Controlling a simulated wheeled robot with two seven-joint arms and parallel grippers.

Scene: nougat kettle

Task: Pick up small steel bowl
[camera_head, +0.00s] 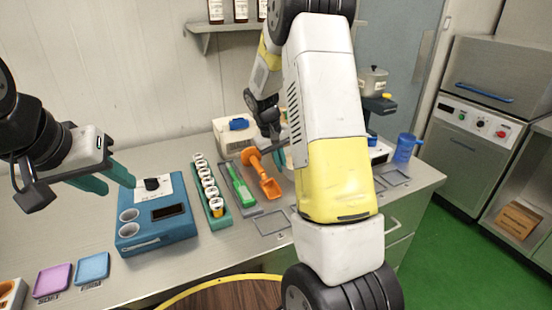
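I cannot make out a small steel bowl; my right arm blocks the middle of the counter. My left gripper (118,186) hangs at the left, by the blue device, with its two green fingers apart and nothing between them. My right gripper (282,156) is low over the back of the counter, beside the orange scoop. Only a bit of a green finger shows; the rest is behind my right arm, so its grip is hidden.
The counter holds a blue device (155,232), a rack of small jars (213,208), a green tool (240,186), an orange scoop (268,184), a white box (232,136) and a blue jug (405,148). A lidded pot (374,80) stands raised behind. Purple (52,281) and blue (92,268) pads lie front left.

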